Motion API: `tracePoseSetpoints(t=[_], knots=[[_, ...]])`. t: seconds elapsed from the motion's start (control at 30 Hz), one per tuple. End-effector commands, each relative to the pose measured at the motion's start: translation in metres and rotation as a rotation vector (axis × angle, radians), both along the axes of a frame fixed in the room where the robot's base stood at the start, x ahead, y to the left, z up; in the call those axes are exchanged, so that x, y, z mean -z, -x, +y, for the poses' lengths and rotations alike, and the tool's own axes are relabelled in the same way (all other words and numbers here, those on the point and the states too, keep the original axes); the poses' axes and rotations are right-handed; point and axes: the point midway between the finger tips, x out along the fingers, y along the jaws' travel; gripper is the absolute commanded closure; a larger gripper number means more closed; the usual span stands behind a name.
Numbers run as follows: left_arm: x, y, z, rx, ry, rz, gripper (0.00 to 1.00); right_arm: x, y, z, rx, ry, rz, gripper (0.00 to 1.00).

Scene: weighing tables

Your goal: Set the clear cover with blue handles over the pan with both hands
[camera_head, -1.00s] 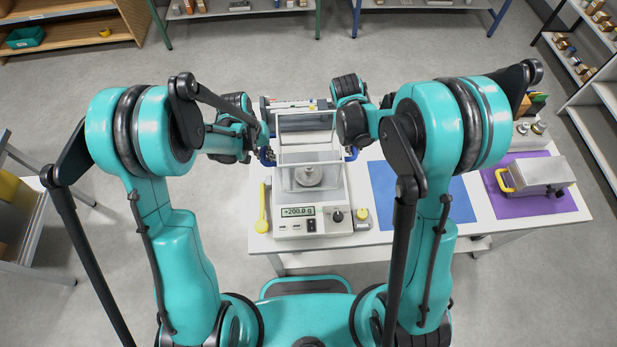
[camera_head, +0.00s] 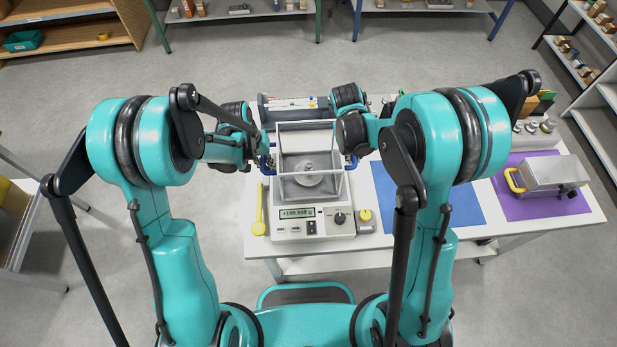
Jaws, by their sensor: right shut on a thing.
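The clear cover (camera_head: 308,126) is a see-through box with pale edges, upright and level at the scale. Its blue handles stick out at the left (camera_head: 267,163) and the right (camera_head: 350,163). The pan (camera_head: 299,191) with a round metal weight (camera_head: 308,179) on it shows through the cover's walls. My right gripper (camera_head: 352,158) is shut on the cover at the right handle. My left gripper (camera_head: 264,158) is at the left handle and appears shut on it, its fingertips mostly hidden. Whether the cover's lower edge touches the scale is hard to tell.
The scale (camera_head: 343,232) stands on a white table (camera_head: 374,244), its lit display hard to read. A yellow spoon-like tool (camera_head: 260,212) lies left of it. A blue mat (camera_head: 465,205) and a purple mat (camera_head: 518,208) with a metal box (camera_head: 550,176) are at the right.

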Motion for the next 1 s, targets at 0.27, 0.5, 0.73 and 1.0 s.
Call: tracePoseSetpoints(t=[0.27, 0.5, 0.73, 1.0], knots=[[0.002, 0.0, 0.0, 0.0, 0.0, 0.0, 0.68, 0.002, 0.0, 0.0, 0.0, -0.001, 0.0, 0.67], [-0.002, 0.0, 0.001, 0.0, 0.0, 0.0, 0.68, 0.002, 0.0, 0.0, 0.0, -0.001, 0.0, 0.67], [-0.034, 0.0, 0.007, -0.001, 0.0, 0.0, 0.68, 0.002, 0.0, 0.0, 0.0, -0.001, 0.0, 0.67], [-0.069, 0.0, 0.014, 0.0, -0.001, 0.0, 0.68, 0.002, 0.0, 0.0, 0.0, -0.001, 0.0, 0.67]])
